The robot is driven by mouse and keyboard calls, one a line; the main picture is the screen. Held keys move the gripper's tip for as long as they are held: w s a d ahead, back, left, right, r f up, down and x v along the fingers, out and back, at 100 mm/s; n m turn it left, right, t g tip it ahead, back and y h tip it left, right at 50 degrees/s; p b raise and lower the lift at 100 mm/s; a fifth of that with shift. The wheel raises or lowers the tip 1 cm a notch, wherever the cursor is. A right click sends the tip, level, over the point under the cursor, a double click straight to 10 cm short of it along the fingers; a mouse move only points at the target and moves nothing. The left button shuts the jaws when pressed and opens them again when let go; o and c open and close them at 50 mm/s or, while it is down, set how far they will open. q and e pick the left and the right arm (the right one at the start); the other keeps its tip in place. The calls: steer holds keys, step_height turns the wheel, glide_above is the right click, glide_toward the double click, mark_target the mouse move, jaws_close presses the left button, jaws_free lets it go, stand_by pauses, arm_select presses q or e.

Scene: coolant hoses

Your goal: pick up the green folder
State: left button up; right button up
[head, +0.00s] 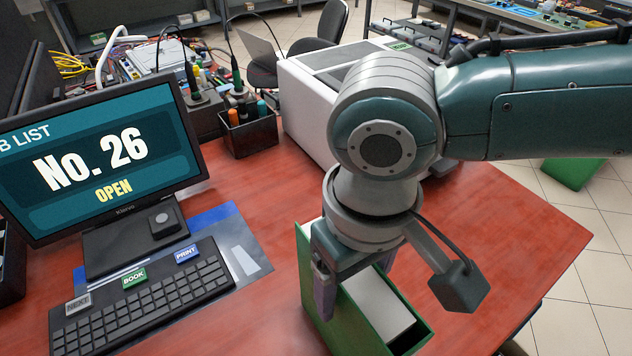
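A green folder (413,340), box-shaped with an open top and pale contents, stands on the red desk at the bottom centre. My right gripper (326,296) points down at the folder from above. My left gripper is out of view.
A monitor (102,160) reading "No. 26 OPEN" and a keyboard (150,304) occupy the left of the red desk (515,225). A dark pen holder (250,137) and a white machine (305,105) stand behind. The desk's right side is clear. Another green object (572,172) is on the floor.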

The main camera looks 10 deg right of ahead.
jaws_close()
stand_by(0.3)
stand_by(0.4)
